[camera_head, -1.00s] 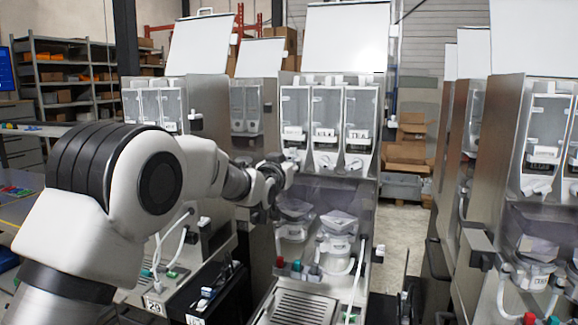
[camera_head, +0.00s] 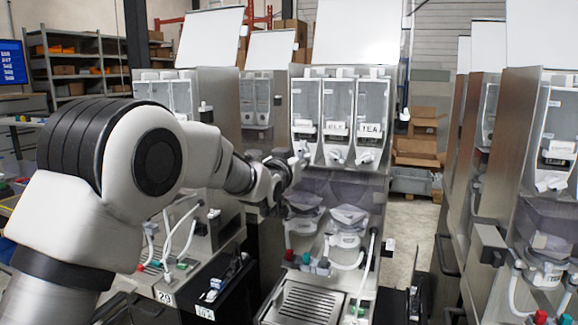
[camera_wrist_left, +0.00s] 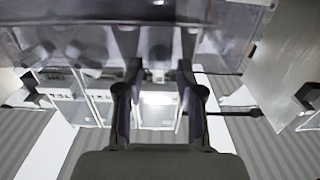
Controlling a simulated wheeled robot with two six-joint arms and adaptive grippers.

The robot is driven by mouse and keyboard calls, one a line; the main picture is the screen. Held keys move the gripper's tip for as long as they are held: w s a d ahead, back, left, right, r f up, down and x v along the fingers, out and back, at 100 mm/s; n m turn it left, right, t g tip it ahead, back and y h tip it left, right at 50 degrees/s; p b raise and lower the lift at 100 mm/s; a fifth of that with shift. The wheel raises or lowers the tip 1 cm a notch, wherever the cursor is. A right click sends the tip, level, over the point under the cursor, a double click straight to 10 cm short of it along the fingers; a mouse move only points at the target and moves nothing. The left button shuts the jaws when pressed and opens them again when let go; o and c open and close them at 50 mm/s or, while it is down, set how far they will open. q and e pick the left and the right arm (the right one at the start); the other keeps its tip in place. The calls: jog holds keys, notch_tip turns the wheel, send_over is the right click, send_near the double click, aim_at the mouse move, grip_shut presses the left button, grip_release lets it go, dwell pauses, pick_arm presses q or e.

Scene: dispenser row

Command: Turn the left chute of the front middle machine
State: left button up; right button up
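The front middle machine (camera_head: 377,180) has three clear canisters side by side, with white chutes under them. Its left canister (camera_head: 306,100) stands above the left chute, which my left gripper partly covers in the head view. The middle chute (camera_head: 335,155) and right chute (camera_head: 365,157) show clearly, pointing down. My left gripper (camera_head: 297,166) is right at the left chute. In the left wrist view, its two fingers (camera_wrist_left: 158,72) are apart, with a dark part of the machine (camera_wrist_left: 157,44) beyond and between them. Whether they touch the chute is unclear. My right gripper is out of view.
Mixing cups and hoses (camera_head: 345,225) sit below the canisters, above a drip grate (camera_head: 303,302). Another machine (camera_head: 530,150) stands close on the right and one (camera_head: 180,90) on the left. A narrow aisle with cardboard boxes (camera_head: 417,150) lies behind.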

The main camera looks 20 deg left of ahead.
pick_arm(q)
jog(key=s, duration=0.9)
jog(key=shift+s+a, duration=0.15)
jog(key=shift+s, duration=0.25)
jog(key=shift+f, duration=0.1)
